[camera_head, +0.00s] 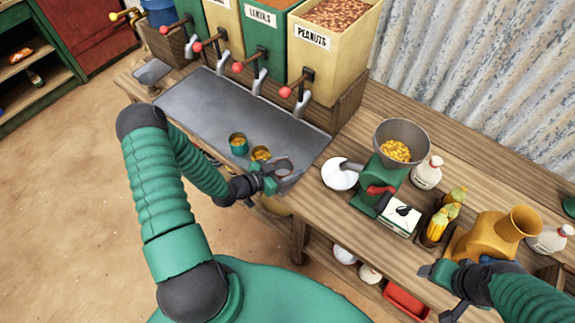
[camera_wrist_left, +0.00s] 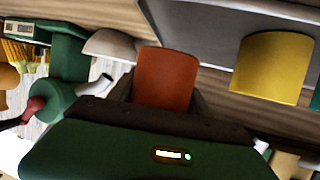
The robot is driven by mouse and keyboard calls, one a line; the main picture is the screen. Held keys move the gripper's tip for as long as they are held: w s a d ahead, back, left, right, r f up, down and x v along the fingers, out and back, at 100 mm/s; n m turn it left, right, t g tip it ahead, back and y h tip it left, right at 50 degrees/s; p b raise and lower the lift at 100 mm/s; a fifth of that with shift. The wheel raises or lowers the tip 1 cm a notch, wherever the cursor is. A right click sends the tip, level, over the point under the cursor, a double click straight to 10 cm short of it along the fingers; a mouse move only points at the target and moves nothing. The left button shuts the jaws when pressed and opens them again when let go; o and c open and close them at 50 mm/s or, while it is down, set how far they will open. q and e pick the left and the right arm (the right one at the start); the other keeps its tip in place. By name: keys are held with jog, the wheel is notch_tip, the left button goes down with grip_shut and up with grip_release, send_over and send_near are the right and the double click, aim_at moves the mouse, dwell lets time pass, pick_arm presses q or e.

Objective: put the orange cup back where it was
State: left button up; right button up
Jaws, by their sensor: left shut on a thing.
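The orange cup (camera_wrist_left: 165,77) stands between the fingers of my left gripper (camera_wrist_left: 160,98) in the left wrist view, and the gripper is shut on it. In the head view my left gripper (camera_head: 282,172) is at the front right of the grey metal tray (camera_head: 225,105); the cup's colour is hard to make out there. The yellow cup (camera_head: 261,154) is just left of the gripper, and it also shows in the left wrist view (camera_wrist_left: 272,68). A teal cup (camera_head: 238,144) stands farther left on the tray. My right gripper (camera_head: 440,292) is at the lower right, seemingly open and empty.
Dispensers with red-knobbed levers, including a peanut bin (camera_head: 330,52), line the tray's back.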

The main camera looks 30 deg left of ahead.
aim_at(286, 168)
pick_arm(q)
jog(key=shift+w+a+f, duration=0.15)
jog(key=shift+w+a, duration=0.25)
jog(key=shift+w, duration=0.15)
jog(key=shift+w+a+f, duration=0.15)
jog(key=shift+w+a, duration=0.2)
jog(key=shift+w, duration=0.2)
jog(key=f, duration=0.2)
jog(key=a+f, duration=0.1)
jog(key=shift+s+p, duration=0.3)
jog(key=shift+a+f, duration=0.2)
jog(key=shift+f, duration=0.1)
jog(key=o, duration=1.1)
jog(key=shift+d, duration=0.15)
jog(key=shift+o, duration=0.5)
jog(key=shift+d, duration=0.25)
jog(key=shift+d+r, duration=0.15)
jog(key=shift+d, duration=0.1)
jog(key=shift+s+a, duration=0.2)
jog(key=shift+s, duration=0.05)
jog(key=b+v, duration=0.1)
jog(key=v, duration=1)
jog(key=shift+s, duration=0.25)
pick_arm(e)
jog(key=shift+a+f, duration=0.15)
jog(key=shift+a, duration=0.1)
pick_arm(q)
jog(key=shift+a, duration=0.15)
